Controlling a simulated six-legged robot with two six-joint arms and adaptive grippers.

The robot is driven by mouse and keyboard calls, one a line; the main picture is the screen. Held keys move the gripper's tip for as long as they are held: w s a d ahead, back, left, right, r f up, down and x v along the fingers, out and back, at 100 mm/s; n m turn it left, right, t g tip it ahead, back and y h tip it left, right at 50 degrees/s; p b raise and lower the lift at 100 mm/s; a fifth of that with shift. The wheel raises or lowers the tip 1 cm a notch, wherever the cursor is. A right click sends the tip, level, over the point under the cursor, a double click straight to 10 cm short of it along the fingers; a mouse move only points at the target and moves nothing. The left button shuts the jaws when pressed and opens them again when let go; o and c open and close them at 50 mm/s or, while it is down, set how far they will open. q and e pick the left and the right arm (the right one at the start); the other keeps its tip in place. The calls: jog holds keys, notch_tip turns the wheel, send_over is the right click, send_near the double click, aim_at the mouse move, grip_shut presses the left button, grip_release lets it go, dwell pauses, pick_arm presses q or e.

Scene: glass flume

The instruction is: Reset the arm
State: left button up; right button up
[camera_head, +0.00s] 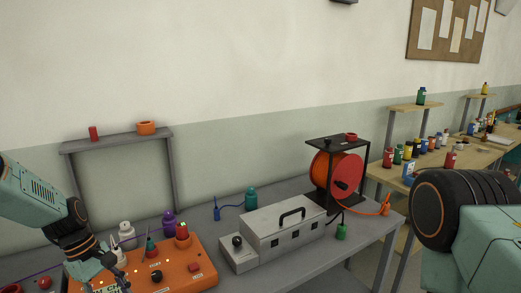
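My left arm comes in from the left, and its gripper (108,262) hangs low over the left end of the orange control panel (203,258). The fingers are small and mixed with the items behind them, so I cannot tell whether they are open or shut. I see nothing clearly held in them. My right arm fills the lower right corner with a teal link and a thick black joint. Its gripper is out of view.
A grey metal box (284,226) with a handle stands mid-bench. Right of it is an orange cable reel (336,174) in a black frame. A grey raised shelf (116,140) holds a red item (93,133) and an orange ring (146,128). A wooden table (437,173) with several bottles stands right.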

pick_arm(q)
jog(key=s+d+f+m+y, duration=0.2)
jog(key=s+d+f+m, duration=0.45)
jog(key=s+f, duration=0.65)
jog(key=s+d+m+y, duration=0.15)
jog(key=s+m, duration=0.25)
jog(key=s, duration=0.6)
jog(key=s+d+m, duration=0.3)
jog(key=s, duration=0.6)
notch_tip(320, 180, down, 17)
jog(key=t+b, duration=0.1)
jog(key=b, duration=1.5)
jog(key=shift+w+d+r, duration=0.15)
jog(key=shift+w+r, duration=0.05)
jog(key=shift+w, duration=0.2)
pick_arm(e)
notch_tip(320, 180, down, 16)
jog(key=shift+w, duration=0.4)
pick_arm(q)
jog(key=shift+s+r, duration=0.1)
pick_arm(e)
jog(key=shift+s+d, duration=0.1)
